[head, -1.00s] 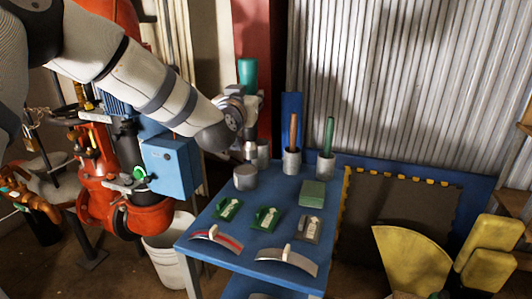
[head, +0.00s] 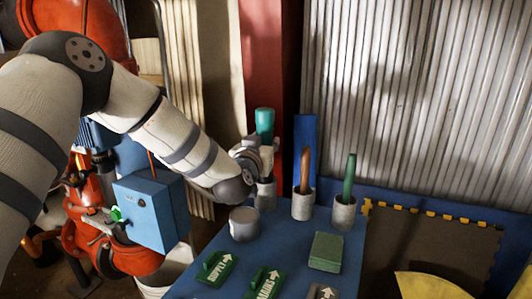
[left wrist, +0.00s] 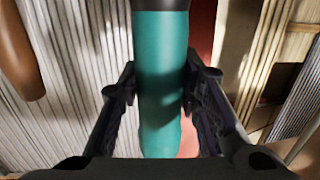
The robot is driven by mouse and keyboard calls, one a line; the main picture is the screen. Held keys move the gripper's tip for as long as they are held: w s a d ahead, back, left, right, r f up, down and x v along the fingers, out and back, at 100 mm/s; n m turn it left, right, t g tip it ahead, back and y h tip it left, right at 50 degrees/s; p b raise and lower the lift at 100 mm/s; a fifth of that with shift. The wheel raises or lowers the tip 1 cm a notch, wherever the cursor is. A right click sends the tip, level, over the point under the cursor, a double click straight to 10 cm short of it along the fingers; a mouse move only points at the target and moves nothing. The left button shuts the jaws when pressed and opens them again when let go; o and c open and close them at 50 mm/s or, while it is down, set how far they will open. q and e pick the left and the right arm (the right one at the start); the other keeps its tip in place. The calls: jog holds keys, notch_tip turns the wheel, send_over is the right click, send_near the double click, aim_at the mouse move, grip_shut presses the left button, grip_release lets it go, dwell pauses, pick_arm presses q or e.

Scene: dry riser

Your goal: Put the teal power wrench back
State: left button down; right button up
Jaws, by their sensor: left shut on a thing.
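The teal power wrench (head: 264,121) stands upright at the back left of the blue table, its teal end above my left gripper (head: 266,157). My left gripper is shut on it. In the left wrist view the teal body (left wrist: 160,75) runs between the two dark fingers (left wrist: 160,95). A grey cup (head: 265,195) stands directly below the gripper. The wrench's lower end is hidden by the gripper, so I cannot tell whether it is inside the cup. My right gripper is not in view.
Two grey cups to the right hold a brown handle (head: 306,168) and a green handle (head: 349,175). A short grey cylinder (head: 244,224) stands in front. A green block (head: 325,251) and green signs (head: 215,268) lie on the blue table (head: 286,241). Corrugated wall is behind.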

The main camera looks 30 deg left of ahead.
pick_arm(q)
jog(key=shift+f, duration=0.75)
jog(key=shift+r, duration=0.1)
jog(key=c, duration=1.2)
grip_release()
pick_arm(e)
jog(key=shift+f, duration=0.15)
pick_arm(q)
jog(key=p+v, duration=0.2)
jog(key=v, duration=1)
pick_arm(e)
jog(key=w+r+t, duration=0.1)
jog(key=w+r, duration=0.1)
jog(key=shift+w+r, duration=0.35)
